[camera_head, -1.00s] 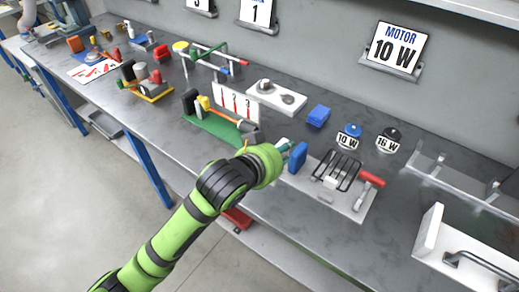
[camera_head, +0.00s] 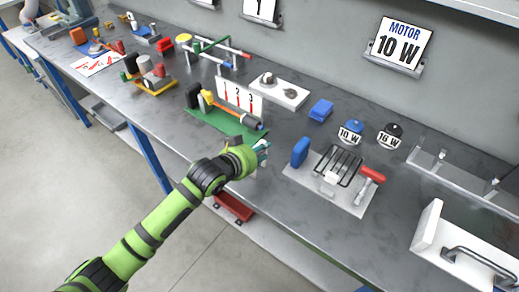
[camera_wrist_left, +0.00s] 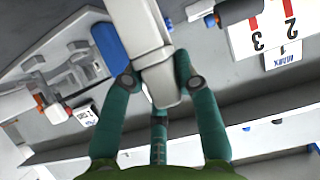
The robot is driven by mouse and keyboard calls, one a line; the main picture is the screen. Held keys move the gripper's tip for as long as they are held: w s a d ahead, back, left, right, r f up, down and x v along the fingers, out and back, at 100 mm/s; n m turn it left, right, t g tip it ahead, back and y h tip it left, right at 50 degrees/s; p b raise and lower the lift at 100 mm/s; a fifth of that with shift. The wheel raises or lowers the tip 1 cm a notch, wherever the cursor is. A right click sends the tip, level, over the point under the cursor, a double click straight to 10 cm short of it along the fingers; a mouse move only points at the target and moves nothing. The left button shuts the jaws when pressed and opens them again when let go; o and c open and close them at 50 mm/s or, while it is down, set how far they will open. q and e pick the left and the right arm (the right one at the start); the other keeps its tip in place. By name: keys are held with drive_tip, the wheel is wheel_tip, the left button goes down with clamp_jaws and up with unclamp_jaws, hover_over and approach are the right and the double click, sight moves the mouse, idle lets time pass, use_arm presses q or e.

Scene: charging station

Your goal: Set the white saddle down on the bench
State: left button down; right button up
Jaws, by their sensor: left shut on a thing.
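My left gripper (camera_head: 262,153) is over the bench (camera_head: 290,210) near its front edge, left of the grey plate (camera_head: 318,197). Its teal fingers also show in the left wrist view (camera_wrist_left: 158,85), shut around a pale whitish elongated piece, the white saddle (camera_wrist_left: 142,30). In the head view the saddle is mostly hidden by my wrist, and I cannot tell its height above the bench. My right gripper is out of view.
The grey plate carries a blue block (camera_head: 300,151), a black wire rack (camera_head: 339,165) and a red handle (camera_head: 370,174). A green-based fixture (camera_head: 225,125) stands left of my gripper. A white block with a handle (camera_head: 430,225) lies at the right. Bare bench lies in front of the plate.

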use_arm(q)
drive_tip(key=shift+f, duration=0.15)
drive_tip(key=c, duration=0.9)
unclamp_jaws()
drive_tip(key=shift+c, duration=0.2)
drive_tip(key=v, duration=1.2)
drive_tip(key=shift+w, duration=0.1)
